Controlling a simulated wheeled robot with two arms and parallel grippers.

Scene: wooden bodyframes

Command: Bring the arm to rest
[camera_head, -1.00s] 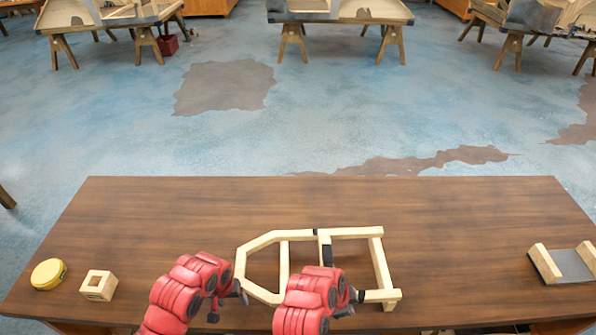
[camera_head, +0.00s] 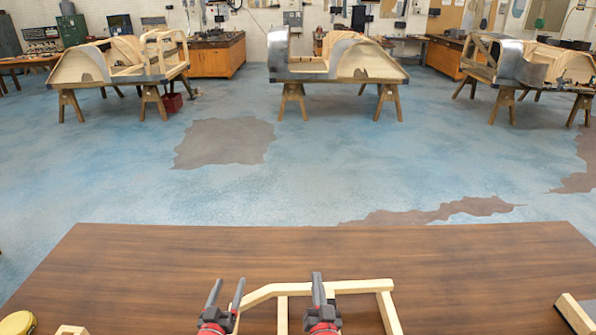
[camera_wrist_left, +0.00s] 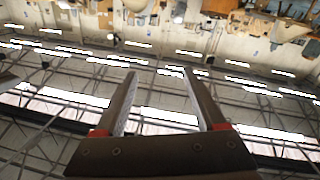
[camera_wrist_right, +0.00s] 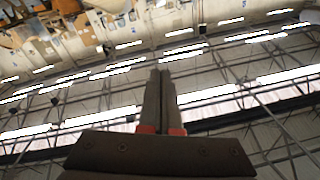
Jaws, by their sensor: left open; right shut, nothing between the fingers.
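My left gripper (camera_head: 226,292) is in the lower middle of the head view, with its two fingers apart and nothing between them. It also shows open in the left wrist view (camera_wrist_left: 158,75). My right gripper (camera_head: 317,287) is to its right, with its fingers together and empty. It shows shut in the right wrist view (camera_wrist_right: 160,75). Both grippers point up and away, and both wrist views look towards the ceiling. The grippers overlap the pale wooden frame (camera_head: 352,287) in the head view, and the frame's lower part is out of view.
The brown table (camera_head: 150,262) is clear behind the frame. A yellow round thing (camera_head: 18,323) and a wooden block (camera_head: 70,330) are at the lower left. A dark holder with wooden sides (camera_head: 574,314) is at the right. Car body frames on trestles (camera_head: 335,60) stand far off.

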